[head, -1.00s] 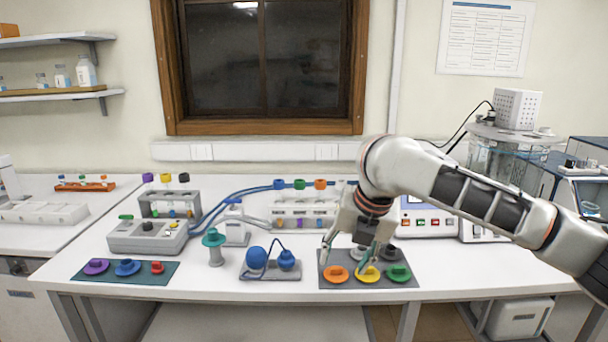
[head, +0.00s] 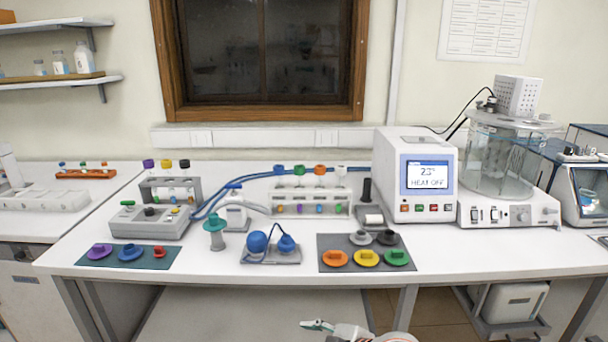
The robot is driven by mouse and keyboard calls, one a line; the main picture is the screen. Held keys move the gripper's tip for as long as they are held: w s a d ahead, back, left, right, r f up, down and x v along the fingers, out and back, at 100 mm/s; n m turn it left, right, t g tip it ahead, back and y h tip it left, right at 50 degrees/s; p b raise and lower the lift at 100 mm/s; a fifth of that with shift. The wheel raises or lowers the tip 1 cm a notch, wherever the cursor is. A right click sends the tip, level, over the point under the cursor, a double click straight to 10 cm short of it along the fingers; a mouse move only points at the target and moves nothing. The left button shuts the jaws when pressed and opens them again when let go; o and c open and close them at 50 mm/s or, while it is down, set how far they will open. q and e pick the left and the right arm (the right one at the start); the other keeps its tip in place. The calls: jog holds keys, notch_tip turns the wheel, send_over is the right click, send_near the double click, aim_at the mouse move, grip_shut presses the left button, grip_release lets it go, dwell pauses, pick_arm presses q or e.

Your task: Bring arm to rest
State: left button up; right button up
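My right gripper (head: 314,326) is low at the bottom edge, in front of the bench and below its front edge. Only a teal fingertip and a white part of it show, pointing left; most of the arm is cut off. I cannot tell whether it is open or shut, and no held object shows. My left gripper is not in view. On the dark grey mat (head: 330,243) lie an orange cap (head: 335,258), a yellow cap (head: 367,258) and a green cap (head: 396,257), with a grey cap (head: 360,238) and a black cap (head: 387,238) behind them.
The white bench (head: 470,254) has a heater unit with a display (head: 427,175) and a glass bath (head: 498,160) at right. A teal stand (head: 215,233), blue bulbs (head: 257,242) and a teal mat (head: 110,264) are along the front. The front right bench top is clear.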

jog(key=s+d+f+m+t+h, duration=0.3)
jog(key=s+d+f+m+h, duration=0.3)
jog(key=s+d+f+m, duration=0.6)
jog(key=s+d+f, duration=0.6)
jog(key=s+d, duration=0.3)
jog(key=d, duration=0.1)
jog(key=shift+s+f, duration=0.25)
jog(key=shift+f, duration=0.15)
